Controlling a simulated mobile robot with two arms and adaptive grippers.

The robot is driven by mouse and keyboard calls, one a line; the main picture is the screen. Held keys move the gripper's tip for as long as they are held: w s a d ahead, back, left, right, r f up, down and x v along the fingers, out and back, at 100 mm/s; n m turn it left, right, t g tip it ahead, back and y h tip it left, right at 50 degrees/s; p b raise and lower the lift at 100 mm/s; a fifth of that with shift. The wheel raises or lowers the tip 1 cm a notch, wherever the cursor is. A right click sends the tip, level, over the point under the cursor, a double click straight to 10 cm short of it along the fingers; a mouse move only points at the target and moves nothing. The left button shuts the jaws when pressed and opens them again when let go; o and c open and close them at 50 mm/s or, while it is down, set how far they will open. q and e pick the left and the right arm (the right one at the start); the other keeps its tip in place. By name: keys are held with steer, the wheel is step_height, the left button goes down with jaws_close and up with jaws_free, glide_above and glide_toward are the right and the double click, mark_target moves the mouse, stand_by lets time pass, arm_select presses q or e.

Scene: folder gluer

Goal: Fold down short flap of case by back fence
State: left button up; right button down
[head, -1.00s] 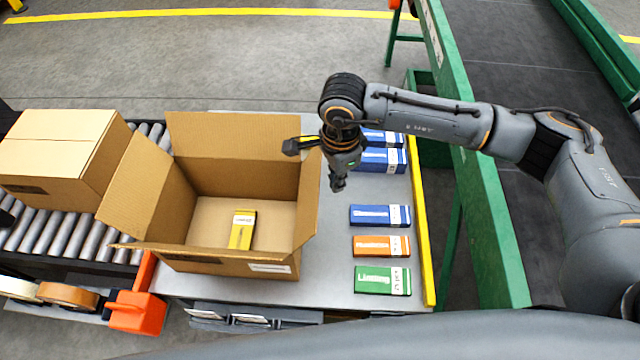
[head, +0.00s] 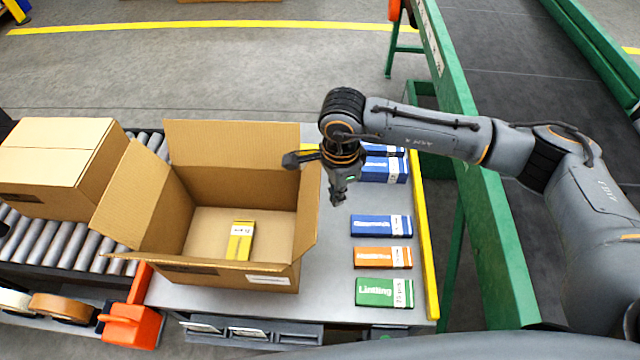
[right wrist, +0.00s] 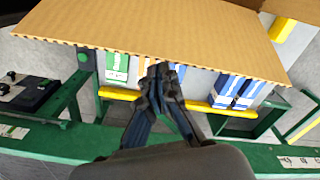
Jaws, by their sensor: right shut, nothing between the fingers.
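The open case (head: 230,272) stands on the grey table, its flaps raised, with a yellow box (head: 240,241) inside on its floor. The back flap (head: 230,143) stands up at the far side, the left flap (head: 140,195) leans outward to the left, and the right short flap (head: 308,200) stands up at the right. My right gripper (head: 338,200) is shut and empty, pointing down just right of the right flap. In the right wrist view the gripper (right wrist: 160,75) is at the edge of a cardboard flap (right wrist: 170,32); contact is unclear. My left gripper is out of view.
Blue, orange and green boxes (head: 384,292) lie along the table's right side, by a yellow rail (head: 428,250). A closed case (head: 50,165) sits on the roller conveyor (head: 55,240) at left. An orange tape dispenser (head: 130,322) is at the front left. A green frame (head: 480,200) runs at the right.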

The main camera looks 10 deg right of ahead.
mark_target(308, 200)
steer(key=shift+a, duration=0.1)
stand_by(0.5)
steer(key=a+b, duration=0.1)
steer(key=a, duration=0.1)
steer(key=w+a+b, duration=0.1)
steer(key=a+b, duration=0.1)
steer(key=a, duration=0.1)
steer(key=shift+w+a+f, duration=0.1)
steer(key=shift+a+f, duration=0.1)
steer(key=shift+a, duration=0.1)
steer(key=shift+w+a+r+b, duration=0.15)
steer(key=shift+a+b, duration=0.3)
steer(key=shift+a, duration=0.35)
